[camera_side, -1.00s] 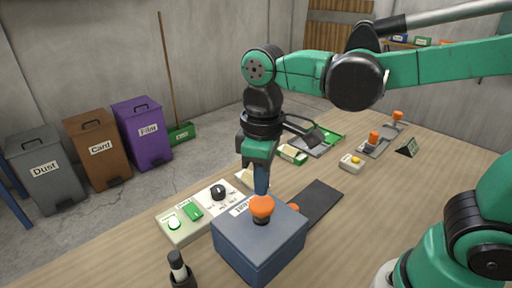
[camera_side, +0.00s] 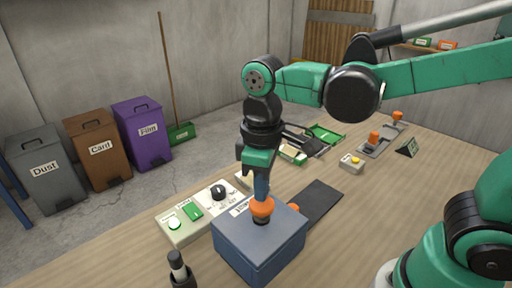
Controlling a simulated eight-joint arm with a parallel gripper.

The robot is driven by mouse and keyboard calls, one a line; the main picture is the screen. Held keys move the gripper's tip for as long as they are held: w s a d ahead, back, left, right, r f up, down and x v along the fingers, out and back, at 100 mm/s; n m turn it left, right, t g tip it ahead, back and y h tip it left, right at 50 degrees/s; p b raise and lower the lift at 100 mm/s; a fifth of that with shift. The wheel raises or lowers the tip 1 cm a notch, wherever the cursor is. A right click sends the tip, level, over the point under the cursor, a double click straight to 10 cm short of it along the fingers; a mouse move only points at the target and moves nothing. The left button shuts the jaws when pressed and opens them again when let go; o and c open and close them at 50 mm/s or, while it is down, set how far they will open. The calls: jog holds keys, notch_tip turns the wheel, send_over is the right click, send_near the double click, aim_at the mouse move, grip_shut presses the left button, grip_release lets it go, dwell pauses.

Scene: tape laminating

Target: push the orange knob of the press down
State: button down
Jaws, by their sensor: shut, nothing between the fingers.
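The press is a blue-grey box (camera_side: 262,250) on the wooden table, in the lower middle of the side view. Its orange knob (camera_side: 262,209) sits on top of the box on a dark collar. My gripper (camera_side: 262,195) points straight down with its fingers shut and empty. The fingertips are at the top of the knob and appear to touch it. The knob's far side is partly hidden by the fingers.
A control panel (camera_side: 183,222) with a black dial stands left of the press. A dark strip (camera_side: 318,203) lies to its right. A dark cylinder (camera_side: 180,270) stands at the front. A yellow-button box (camera_side: 351,164) is farther back. Bare table lies front right.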

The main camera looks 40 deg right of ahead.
jog(key=shift+f, duration=0.9)
jog(key=shift+r, duration=3)
jog(key=d+f+m+t, duration=0.3)
jog(key=d+m+t, duration=0.3)
jog(key=d+t, duration=0.1)
jog(key=shift+d+f, duration=0.4)
jog(key=shift+d, duration=0.1)
